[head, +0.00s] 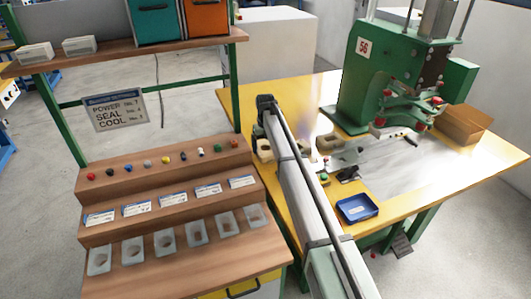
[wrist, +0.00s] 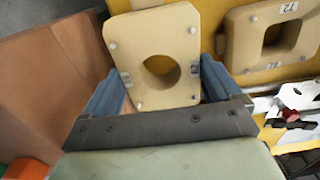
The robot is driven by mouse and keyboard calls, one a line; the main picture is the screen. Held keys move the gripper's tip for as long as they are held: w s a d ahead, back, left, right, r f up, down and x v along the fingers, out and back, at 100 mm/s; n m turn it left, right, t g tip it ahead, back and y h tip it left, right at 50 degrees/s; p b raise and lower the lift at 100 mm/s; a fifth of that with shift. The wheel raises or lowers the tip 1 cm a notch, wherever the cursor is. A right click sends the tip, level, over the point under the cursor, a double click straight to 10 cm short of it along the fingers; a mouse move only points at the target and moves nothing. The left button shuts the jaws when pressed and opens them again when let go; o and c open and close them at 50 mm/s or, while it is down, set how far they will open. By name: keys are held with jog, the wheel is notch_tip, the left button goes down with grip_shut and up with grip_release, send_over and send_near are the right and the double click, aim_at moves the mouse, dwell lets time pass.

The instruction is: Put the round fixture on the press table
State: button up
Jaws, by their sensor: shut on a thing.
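In the head view my arm hides most of the gripper; a cream block (head: 264,150) shows just left of the arm, by the table's left edge. The press table (head: 310,93) is yellow and carries the green press (head: 372,85). I cannot tell whether the held fixture touches the table.
A cream fixture with a square hole (wrist: 240,42) lies to the right of the held one. A blue tray (head: 357,208) and an open cardboard box (head: 463,124) are on the table. A stepped wooden rack (head: 165,200) with coloured knobs stands at left.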

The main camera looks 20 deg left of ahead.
aim_at(266, 152)
jog(key=shift+f, duration=1.7)
jog(key=shift+f, duration=0.1)
jog(key=o, duration=0.9)
notch_tip(266, 152, up, 12)
